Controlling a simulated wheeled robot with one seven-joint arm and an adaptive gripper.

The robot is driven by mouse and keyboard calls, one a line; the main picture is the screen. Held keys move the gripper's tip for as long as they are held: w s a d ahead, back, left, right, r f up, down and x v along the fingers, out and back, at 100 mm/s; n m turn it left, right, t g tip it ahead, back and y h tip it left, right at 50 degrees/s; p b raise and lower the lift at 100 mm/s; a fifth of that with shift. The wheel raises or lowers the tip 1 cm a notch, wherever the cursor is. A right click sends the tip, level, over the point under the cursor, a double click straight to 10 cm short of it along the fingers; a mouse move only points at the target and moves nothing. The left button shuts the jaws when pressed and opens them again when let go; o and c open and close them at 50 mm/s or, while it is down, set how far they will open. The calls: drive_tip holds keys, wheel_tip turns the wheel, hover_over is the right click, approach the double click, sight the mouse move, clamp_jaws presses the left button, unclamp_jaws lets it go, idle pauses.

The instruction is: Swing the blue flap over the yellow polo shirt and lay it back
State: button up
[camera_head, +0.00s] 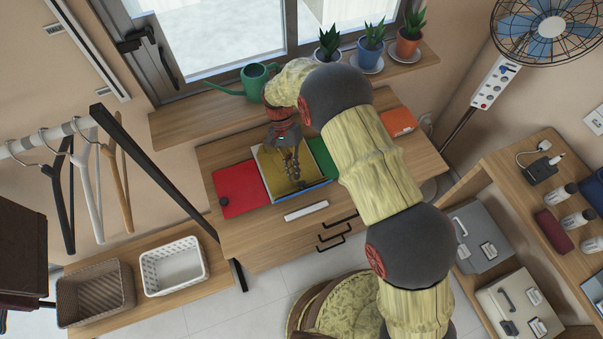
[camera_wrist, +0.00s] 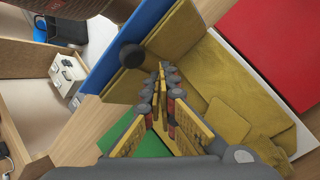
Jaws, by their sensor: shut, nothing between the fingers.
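The yellow polo shirt (camera_head: 275,178) lies on a folding board on the wooden desk. In the wrist view the shirt (camera_wrist: 235,92) is spread over the board's middle, and part of it rests against the inner face of the blue flap (camera_wrist: 110,57). The blue flap is tilted up along the board's front edge and shows as a thin blue strip in the head view (camera_head: 303,192). A black knob (camera_wrist: 132,55) sits at the flap. My gripper (camera_wrist: 163,70) is shut and empty, over the shirt beside the flap and knob. Whether it touches them is unclear.
The red flap (camera_head: 240,189) lies flat at the left and the green flap (camera_head: 323,157) at the right. A white strip (camera_head: 306,211) lies in front. An orange item (camera_head: 398,121) is at the desk's back right. A watering can (camera_head: 255,82) stands on the sill.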

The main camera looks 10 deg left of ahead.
drive_tip(key=shift+o, duration=0.6)
drive_tip(key=shift+s+a+r, duration=0.15)
drive_tip(key=shift+a, duration=0.15)
drive_tip(key=shift+o, duration=0.6)
drive_tip(key=shift+d+r, duration=0.1)
drive_tip(key=shift+r, duration=0.05)
drive_tip(key=shift+o, duration=0.6)
drive_tip(key=shift+d, duration=0.2)
drive_tip(key=o, duration=0.7)
drive_tip(key=shift+d+r, duration=0.1)
drive_tip(key=shift+w, duration=0.2)
drive_tip(key=v, duration=1.2)
drive_tip(key=shift+s, duration=0.15)
